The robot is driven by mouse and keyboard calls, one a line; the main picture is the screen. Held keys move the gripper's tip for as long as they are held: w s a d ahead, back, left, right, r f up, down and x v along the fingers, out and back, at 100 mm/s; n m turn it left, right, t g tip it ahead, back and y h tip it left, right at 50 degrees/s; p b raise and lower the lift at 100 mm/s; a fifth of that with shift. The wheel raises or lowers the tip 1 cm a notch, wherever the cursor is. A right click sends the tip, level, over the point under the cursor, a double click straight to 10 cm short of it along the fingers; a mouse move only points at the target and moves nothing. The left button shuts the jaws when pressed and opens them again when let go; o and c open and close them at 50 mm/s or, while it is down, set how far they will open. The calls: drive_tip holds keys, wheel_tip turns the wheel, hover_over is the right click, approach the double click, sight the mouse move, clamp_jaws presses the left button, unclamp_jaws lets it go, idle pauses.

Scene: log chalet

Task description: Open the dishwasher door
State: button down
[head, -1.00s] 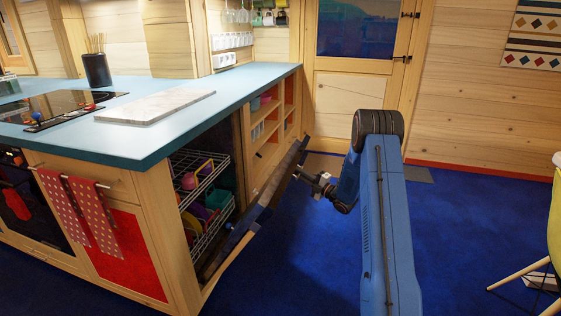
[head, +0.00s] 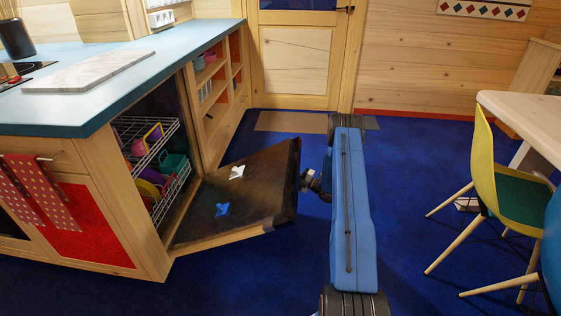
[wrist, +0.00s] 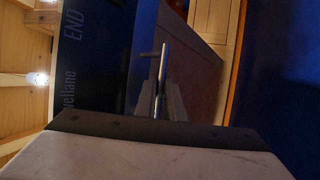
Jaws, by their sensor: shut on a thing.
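The dishwasher door (head: 255,190) is hinged at the bottom and tilted well down, its dark inner face turned up. Inside the dishwasher, wire racks (head: 150,150) with colourful dishes show. My gripper (head: 307,181) is at the door's outer upper edge, on the side away from the counter. In the wrist view my gripper (wrist: 161,85) is shut on a thin metal bar, the door handle (wrist: 164,60). The handle is hidden behind the door's edge in the head view.
The counter (head: 100,75) with its wooden cabinets stands at left. A yellow-green chair (head: 500,175) and a white table (head: 530,110) stand at right. Blue carpet (head: 410,190) is clear between my arm and the chair.

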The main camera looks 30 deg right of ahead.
drive_tip(key=s+d+f+t, duration=0.1)
drive_tip(key=s+d+f, duration=0.1)
drive_tip(key=f, duration=1.5)
drive_tip(key=shift+d+f+m, duration=0.25)
drive_tip(key=shift+d+m, duration=0.05)
drive_tip(key=shift+d, duration=0.2)
drive_tip(key=shift+y, duration=0.4)
drive_tip(key=c, duration=1.8)
unclamp_jaws()
drive_tip(key=shift+c, duration=0.2)
drive_tip(key=v, duration=1.2)
drive_tip(key=shift+f, duration=0.2)
drive_tip(key=shift+a, duration=0.1)
drive_tip(key=shift+s, duration=0.1)
